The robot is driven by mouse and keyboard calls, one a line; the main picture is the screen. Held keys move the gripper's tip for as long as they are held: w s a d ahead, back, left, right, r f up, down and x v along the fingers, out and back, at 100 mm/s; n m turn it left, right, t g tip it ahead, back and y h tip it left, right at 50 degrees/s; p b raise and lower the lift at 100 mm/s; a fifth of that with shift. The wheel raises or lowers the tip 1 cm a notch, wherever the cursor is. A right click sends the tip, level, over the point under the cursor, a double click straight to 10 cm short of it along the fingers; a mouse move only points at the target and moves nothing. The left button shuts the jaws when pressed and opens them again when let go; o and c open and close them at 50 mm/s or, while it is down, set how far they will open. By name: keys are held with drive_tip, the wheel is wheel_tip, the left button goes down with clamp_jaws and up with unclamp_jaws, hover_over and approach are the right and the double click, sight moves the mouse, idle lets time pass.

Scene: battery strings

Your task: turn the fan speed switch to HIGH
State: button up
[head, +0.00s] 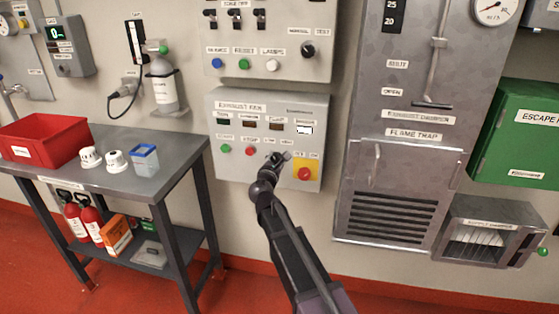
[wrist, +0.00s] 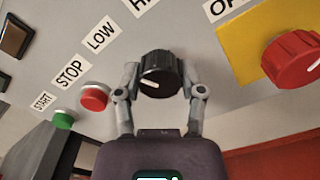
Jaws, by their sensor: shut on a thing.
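The fan speed switch is a black round knob (wrist: 159,75) with a white pointer line, on the grey exhaust fan panel (head: 225,165). In the wrist view my gripper (wrist: 160,82) is shut on the knob, one finger on each side. In the head view my gripper (head: 277,160) hides most of the knob.
A red STOP button (wrist: 95,97) and a green START button (wrist: 62,120) are to the left. A grey table (head: 175,150) stands at left, and a steel flame trap cabinet (head: 400,175) at right.

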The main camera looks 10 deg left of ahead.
drive_tip(key=shift+m, duration=0.4)
drive_tip(key=m, duration=0.5)
drive_tip(key=shift+a, duration=0.1)
drive_tip(key=m, duration=0.6)
drive_tip(key=shift+w+a, duration=0.1)
drive_tip(key=shift+a, duration=0.05)
idle(0.3)
drive_tip(key=o, duration=1.1)
drive_tip(key=shift+o, duration=0.2)
